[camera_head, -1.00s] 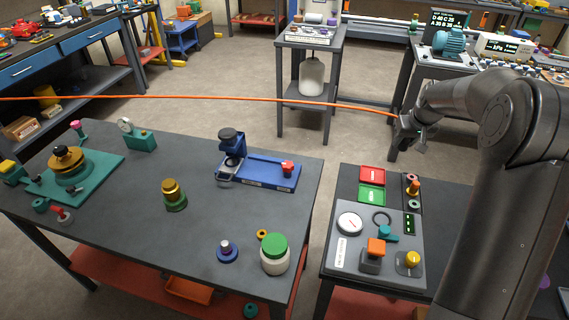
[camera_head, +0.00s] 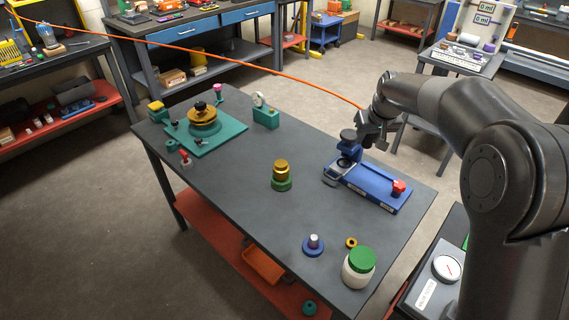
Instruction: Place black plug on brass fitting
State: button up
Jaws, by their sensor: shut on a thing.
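My gripper (camera_head: 368,136) is at the right, in the air in front of my arm and near the blue fixture in the picture. It is shut on the end of an orange cable (camera_head: 250,66). The black plug at that end is too dark and small to tell apart from my fingers. A brass fitting (camera_head: 281,168) stands upright on a green base in the middle of the dark table, left of my gripper and apart from it. Another brass round piece (camera_head: 202,113) with a black knob sits on a teal plate at the table's far left.
The blue fixture (camera_head: 375,187) has a black-topped post and a red knob. A white jar (camera_head: 359,268) with a green lid, a blue base with a pin (camera_head: 313,245) and a small brass ring (camera_head: 351,243) stand at the front right. The table's front middle is clear.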

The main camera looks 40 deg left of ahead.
jog(key=s+a+r+n, duration=0.1)
jog(key=s+a+n, duration=0.1)
jog(key=s+a, duration=0.75)
send_near(280, 160)
jog(key=shift+w+a+f, duration=0.2)
jog(key=shift+w, duration=0.25)
jog(key=shift+w+a+f, duration=0.2)
jog(key=shift+w, duration=0.3)
jog(key=shift+s+a+f, duration=0.2)
jog(key=shift+a+f, duration=0.1)
jog(key=shift+a, duration=0.15)
jog(key=shift+f, duration=1.95)
jog(key=shift+f, duration=0.15)
jog(key=o, duration=1)
